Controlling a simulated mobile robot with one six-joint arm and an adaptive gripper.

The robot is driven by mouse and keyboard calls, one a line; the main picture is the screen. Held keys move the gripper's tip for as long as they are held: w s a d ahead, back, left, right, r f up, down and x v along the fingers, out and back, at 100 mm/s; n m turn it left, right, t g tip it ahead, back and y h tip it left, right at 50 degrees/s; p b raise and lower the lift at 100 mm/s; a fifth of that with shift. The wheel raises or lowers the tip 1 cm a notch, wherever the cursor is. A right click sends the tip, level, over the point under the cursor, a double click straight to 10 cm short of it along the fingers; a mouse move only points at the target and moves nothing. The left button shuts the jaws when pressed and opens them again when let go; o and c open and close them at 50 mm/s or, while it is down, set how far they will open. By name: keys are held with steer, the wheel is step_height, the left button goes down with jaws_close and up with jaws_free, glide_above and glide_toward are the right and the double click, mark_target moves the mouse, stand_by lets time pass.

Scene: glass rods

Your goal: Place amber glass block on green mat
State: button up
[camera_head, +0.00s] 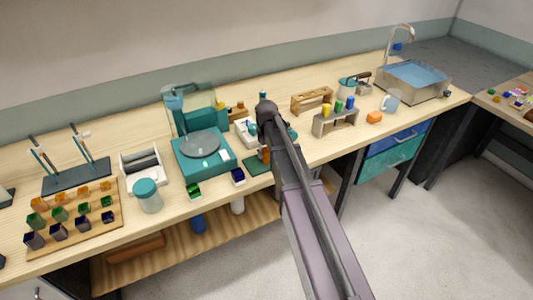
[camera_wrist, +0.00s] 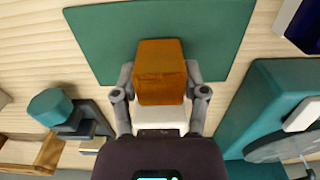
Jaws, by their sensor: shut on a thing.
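The amber glass block (camera_wrist: 160,62) is between the two fingers of my gripper (camera_wrist: 160,80), which is shut on it. In the head view the mat (camera_head: 252,167) shows near the bench's front edge, and part of the amber block (camera_head: 264,156) shows beside my arm, which hides much of that spot.
A teal balance (camera_head: 190,168) stands left of the mat, with a dark blue block (camera_head: 238,176) and a green block (camera_head: 194,190) in front. A wooden tray (camera_head: 75,240) holds several blocks.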

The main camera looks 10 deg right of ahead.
steer(key=shift+f, duration=0.1)
steer(key=o, duration=1)
step_height(320, 180, up, 12)
steer(key=p, duration=1.2)
steer(key=shift+s, duration=0.1)
stand_by(0.4)
steer(key=s+m, duration=0.1)
steer(key=s, duration=0.6)
steer(key=s+m, duration=0.1)
steer(key=s, duration=0.5)
steer(key=s+m, duration=0.1)
steer(key=s, duration=0.6)
steer(key=shift+s+d, duration=0.25)
steer(key=shift+s, duration=0.1)
